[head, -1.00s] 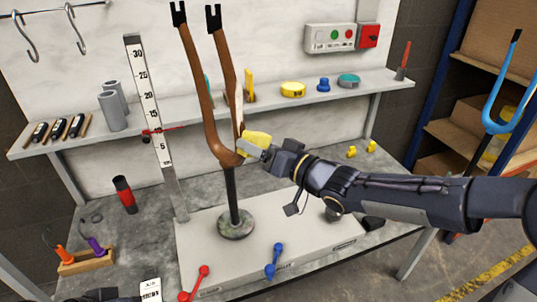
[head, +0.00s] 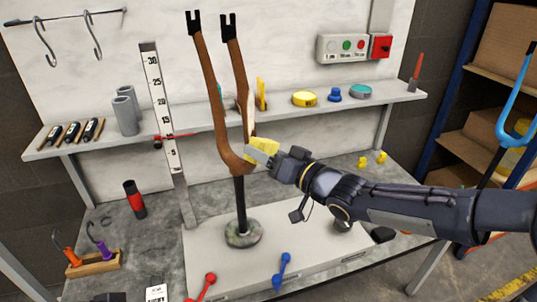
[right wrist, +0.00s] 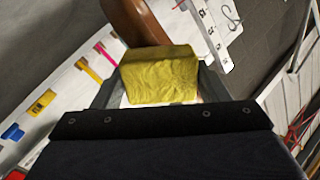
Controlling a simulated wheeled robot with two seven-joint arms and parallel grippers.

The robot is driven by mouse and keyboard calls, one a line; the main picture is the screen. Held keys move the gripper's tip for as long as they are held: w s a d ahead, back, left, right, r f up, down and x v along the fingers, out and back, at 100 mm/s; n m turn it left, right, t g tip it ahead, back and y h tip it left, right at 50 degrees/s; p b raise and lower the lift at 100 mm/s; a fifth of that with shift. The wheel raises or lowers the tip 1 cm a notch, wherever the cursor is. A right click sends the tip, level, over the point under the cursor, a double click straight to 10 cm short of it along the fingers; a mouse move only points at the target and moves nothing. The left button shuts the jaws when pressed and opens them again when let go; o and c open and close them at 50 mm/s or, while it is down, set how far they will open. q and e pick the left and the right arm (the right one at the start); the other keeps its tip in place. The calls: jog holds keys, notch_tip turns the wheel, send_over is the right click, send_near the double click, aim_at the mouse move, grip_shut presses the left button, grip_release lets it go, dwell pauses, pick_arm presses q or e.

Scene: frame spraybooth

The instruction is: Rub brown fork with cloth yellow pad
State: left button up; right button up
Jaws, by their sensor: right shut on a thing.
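The brown fork (head: 208,85) stands upright, prongs up, on a dark post with a round base (head: 243,234). Its right leg has a pale strip along its side. My right gripper (head: 267,153) is shut on the yellow cloth pad (head: 261,147). The pad lies against the lower right leg, just above where the legs join, and appears to touch it. In the right wrist view the pad (right wrist: 160,78) sits between the fingers, with part of the brown fork (right wrist: 135,22) behind it. The pad's contact face is hidden. My left gripper is not in view.
A measuring scale (head: 160,105) stands left of the fork. A shelf (head: 290,112) behind holds grey tubes (head: 125,112), yellow tape (head: 304,98) and a teal disc (head: 361,91). Red (head: 203,287) and blue (head: 281,272) handles lie on the box in front. A blue fork (head: 517,110) is far right.

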aim_at(250, 101)
jog(key=shift+w+a, duration=0.45)
jog(key=shift+r, duration=0.15)
notch_tip(250, 101, up, 4)
jog(key=p, duration=0.3)
jog(key=shift+s+d+f+p, duration=0.1)
jog(key=shift+f+p, duration=0.1)
jog(key=shift+p, duration=0.1)
jog(key=shift+w+a+r+p, duration=0.1)
jog(key=shift+r+p, duration=1.65)
jog(key=shift+r, duration=0.1)
jog(key=shift+w+a+r+p, duration=0.1)
jog(key=shift+r+p, duration=1.6)
jog(key=shift+r, duration=0.15)
notch_tip(250, 101, up, 3)
jog(key=p, duration=0.3)
jog(key=shift+r, duration=0.2)
jog(key=shift+s+f+b, duration=0.1)
jog(key=shift+f+b, duration=5.7)
jog(key=shift+f, duration=1.6)
